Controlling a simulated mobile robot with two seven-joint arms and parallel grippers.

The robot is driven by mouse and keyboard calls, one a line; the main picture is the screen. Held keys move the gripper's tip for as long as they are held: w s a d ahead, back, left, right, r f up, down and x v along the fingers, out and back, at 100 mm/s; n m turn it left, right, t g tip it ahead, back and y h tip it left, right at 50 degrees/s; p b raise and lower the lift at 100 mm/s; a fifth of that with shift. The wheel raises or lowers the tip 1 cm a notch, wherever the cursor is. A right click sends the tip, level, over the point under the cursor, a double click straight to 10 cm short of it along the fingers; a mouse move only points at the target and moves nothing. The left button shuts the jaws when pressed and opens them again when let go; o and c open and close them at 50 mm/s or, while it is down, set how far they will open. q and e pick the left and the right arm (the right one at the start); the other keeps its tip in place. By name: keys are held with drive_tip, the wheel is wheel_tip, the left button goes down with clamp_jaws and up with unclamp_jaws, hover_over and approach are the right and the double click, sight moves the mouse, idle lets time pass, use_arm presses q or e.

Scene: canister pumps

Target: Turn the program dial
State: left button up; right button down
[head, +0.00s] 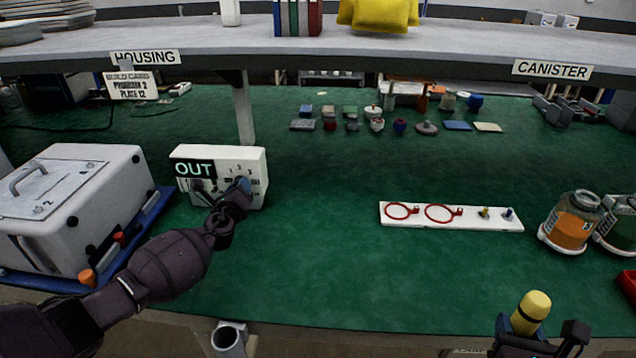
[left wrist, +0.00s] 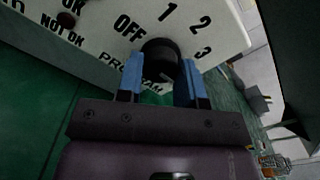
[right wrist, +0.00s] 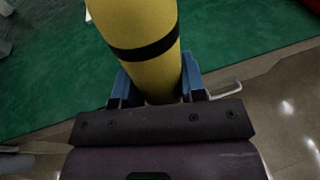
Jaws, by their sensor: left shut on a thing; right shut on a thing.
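The program dial (left wrist: 160,58) is a black round knob on a white control box (head: 256,158). In the left wrist view the marks OFF, 1, 2 and 3 stand around it, with PROGRAM printed below. My left gripper (left wrist: 158,80) is shut on the dial, one blue finger on each side. In the head view my left gripper (head: 240,190) is at the right part of the box's front and hides the dial. My right gripper (right wrist: 155,85) is shut on a yellow cylinder with a black band (right wrist: 142,40), which stands upright at the bottom right of the head view (head: 532,308).
The box has a display reading OUT (head: 194,169). A white housing (head: 70,205) on a blue base stands at left. A white strip with red rings (head: 450,224) lies at right, near an orange-filled canister (head: 571,222). The green mat between is clear.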

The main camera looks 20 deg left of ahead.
sight(528, 329)
use_arm(q)
drive_tip(key=o, duration=0.9)
use_arm(e)
drive_tip(key=shift+r, duration=0.35)
wheel_tip(528, 329, up, 2)
drive_tip(key=shift+r+p, duration=0.15)
drive_tip(key=shift+p, duration=0.7)
drive_tip(key=shift+w, duration=0.1)
use_arm(q)
drive_tip(key=v, duration=1.2)
drive_tip(key=shift+s+f, duration=0.1)
